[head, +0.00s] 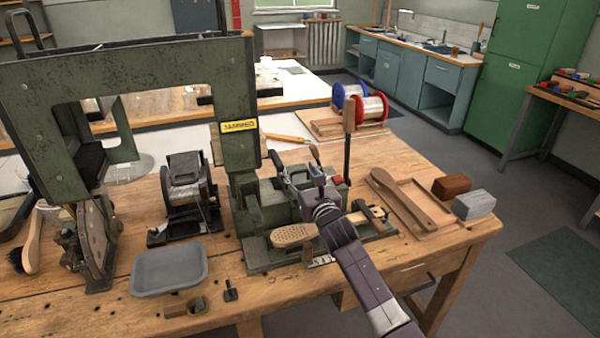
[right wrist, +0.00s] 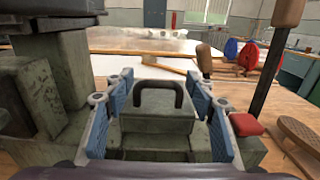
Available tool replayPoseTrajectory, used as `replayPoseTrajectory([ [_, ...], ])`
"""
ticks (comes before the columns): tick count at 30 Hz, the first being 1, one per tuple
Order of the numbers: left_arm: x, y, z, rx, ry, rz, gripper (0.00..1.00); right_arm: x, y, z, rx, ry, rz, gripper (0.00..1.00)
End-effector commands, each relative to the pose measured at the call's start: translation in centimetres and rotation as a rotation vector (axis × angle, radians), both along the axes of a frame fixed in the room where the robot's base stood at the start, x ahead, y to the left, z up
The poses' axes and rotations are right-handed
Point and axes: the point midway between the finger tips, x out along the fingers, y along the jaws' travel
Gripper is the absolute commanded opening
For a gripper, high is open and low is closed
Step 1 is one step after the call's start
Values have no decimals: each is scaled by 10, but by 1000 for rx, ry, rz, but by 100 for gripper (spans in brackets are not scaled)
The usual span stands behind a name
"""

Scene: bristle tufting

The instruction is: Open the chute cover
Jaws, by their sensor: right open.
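The chute cover (right wrist: 157,128) is a worn green block with a dark arched handle (right wrist: 160,84) on top, in the middle of the right wrist view. It looks shut. My right gripper (right wrist: 163,92) is open, with its blue-padded fingers on either side of the handle and a gap at each side. In the head view my right gripper (head: 298,178) is over the green base of the tufting machine (head: 238,130) and mostly hides the cover. I cannot tell whether the fingers touch the cover. My left gripper is not in view.
A lever with a wooden knob (head: 349,118) and a red button (right wrist: 246,125) are right of the gripper. A brush blank (head: 294,235) lies in front. A grey tray (head: 170,270) is at left; a wooden tray (head: 437,218) is at right. Wire spools (head: 371,108) stand behind.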

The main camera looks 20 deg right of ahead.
Motion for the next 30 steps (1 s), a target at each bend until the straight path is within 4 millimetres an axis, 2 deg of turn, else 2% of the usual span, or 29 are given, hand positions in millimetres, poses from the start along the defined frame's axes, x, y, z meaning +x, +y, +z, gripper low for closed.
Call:
replayPoseTrajectory([
  [7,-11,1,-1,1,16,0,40,0,0,0,1,0,0,49],
  [12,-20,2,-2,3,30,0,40,0,0,0,0,0,0,30],
  [20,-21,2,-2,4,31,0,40,0,-1,0,0,0,-1,1],
  [25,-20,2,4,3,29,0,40,-6,-2,1,-1,2,-2,0],
  [30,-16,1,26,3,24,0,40,-36,-3,3,-4,5,-2,0],
])
